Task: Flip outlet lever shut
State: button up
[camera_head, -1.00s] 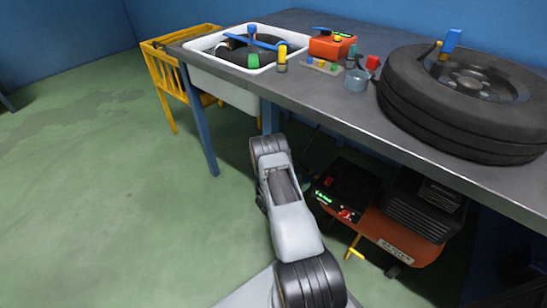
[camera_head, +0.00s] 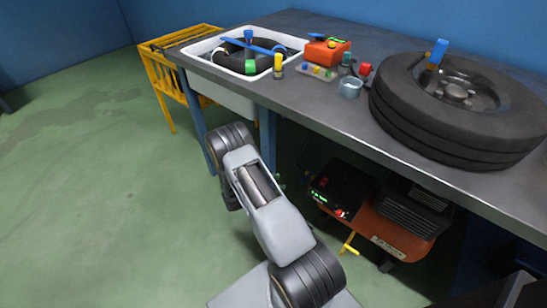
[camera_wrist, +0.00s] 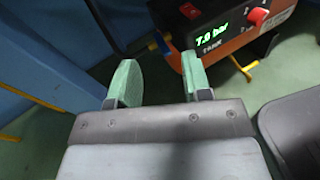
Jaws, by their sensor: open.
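The air compressor (camera_head: 372,228) stands under the bench, with an orange body and a black panel. In the wrist view its panel (camera_wrist: 207,50) shows a green display reading "7.9 bar" and "TANK", with a red switch (camera_wrist: 190,10) and a red knob (camera_wrist: 257,16). A yellow lever-like handle (camera_head: 349,243) sticks out low at its front; part of it shows in the wrist view (camera_wrist: 250,66). I cannot tell whether this is the outlet lever. My gripper (camera_wrist: 160,80) is open and empty, with green fingers apart, short of the panel.
The bench (camera_head: 310,98) overhangs the compressor. A blue bench leg (camera_head: 267,138) stands left of it. On top are a white basin (camera_head: 215,66), a big tyre (camera_head: 400,110) and an orange box (camera_head: 327,50). A yellow rack (camera_head: 158,85) stands left.

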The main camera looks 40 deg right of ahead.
jog(key=s+a+r+m+g+y+p, duration=0.2)
jog(key=a+r+m+y+p, duration=0.1)
jog(key=r, duration=1.3)
jog(key=shift+m+g+y+p, duration=0.4)
jog(key=shift+m+y+p, duration=0.4)
jog(key=shift+m+p, duration=0.6)
jog(key=shift+a+r, duration=0.1)
